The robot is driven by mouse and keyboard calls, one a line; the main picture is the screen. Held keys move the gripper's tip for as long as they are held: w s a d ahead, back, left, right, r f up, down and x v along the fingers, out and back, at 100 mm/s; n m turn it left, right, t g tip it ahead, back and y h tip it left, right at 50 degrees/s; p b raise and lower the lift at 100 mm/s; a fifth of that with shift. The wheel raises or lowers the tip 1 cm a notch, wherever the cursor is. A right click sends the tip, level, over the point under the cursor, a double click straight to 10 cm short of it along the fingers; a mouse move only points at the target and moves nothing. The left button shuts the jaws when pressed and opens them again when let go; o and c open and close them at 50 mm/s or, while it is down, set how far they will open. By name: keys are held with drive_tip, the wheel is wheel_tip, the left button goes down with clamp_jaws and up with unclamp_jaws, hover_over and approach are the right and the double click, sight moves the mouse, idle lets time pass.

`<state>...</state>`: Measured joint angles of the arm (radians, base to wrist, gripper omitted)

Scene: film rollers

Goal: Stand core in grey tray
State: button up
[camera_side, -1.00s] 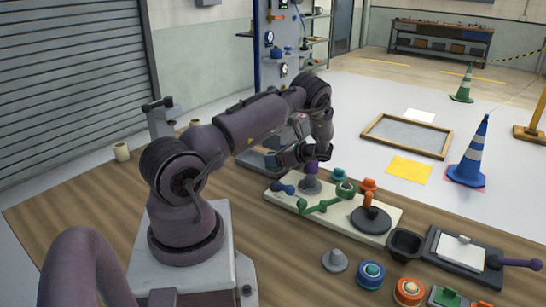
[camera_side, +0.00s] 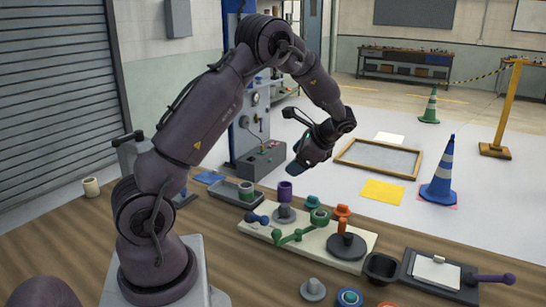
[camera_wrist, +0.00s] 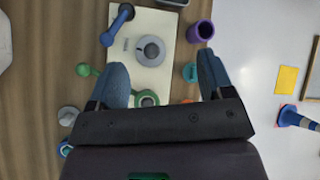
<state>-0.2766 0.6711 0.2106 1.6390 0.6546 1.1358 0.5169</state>
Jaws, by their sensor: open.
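The grey tray (camera_side: 221,191) lies on the table behind the cream board. My gripper (camera_side: 300,172) is raised above and to the right of the tray, clear of the core. In the wrist view my gripper (camera_wrist: 163,70) has its blue fingers wide apart with nothing held. A purple hollow tube (camera_side: 284,191) stands upright beyond the board.
A black bin (camera_side: 380,268), clipboard and several knobs stand to the right. An orange knob (camera_side: 341,211) stands behind.

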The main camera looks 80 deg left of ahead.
drive_tip(key=s+d+r+n+t+h, duration=0.1)
drive_tip(key=s+d+r+t+h, duration=0.1)
drive_tip(key=d, duration=0.7)
drive_tip(key=s+d+r+n+t+h, duration=0.2)
drive_tip(key=s+d+r+t, duration=0.3)
drive_tip(key=s+d+r, duration=0.2)
drive_tip(key=s+d+r+n+t+h, duration=0.2)
drive_tip(key=s+d+r+t, duration=0.2)
drive_tip(key=d, duration=0.7)
drive_tip(key=shift+s+d+r, duration=0.35)
drive_tip(key=shift+s+r, duration=0.05)
drive_tip(key=shift+r, duration=0.4)
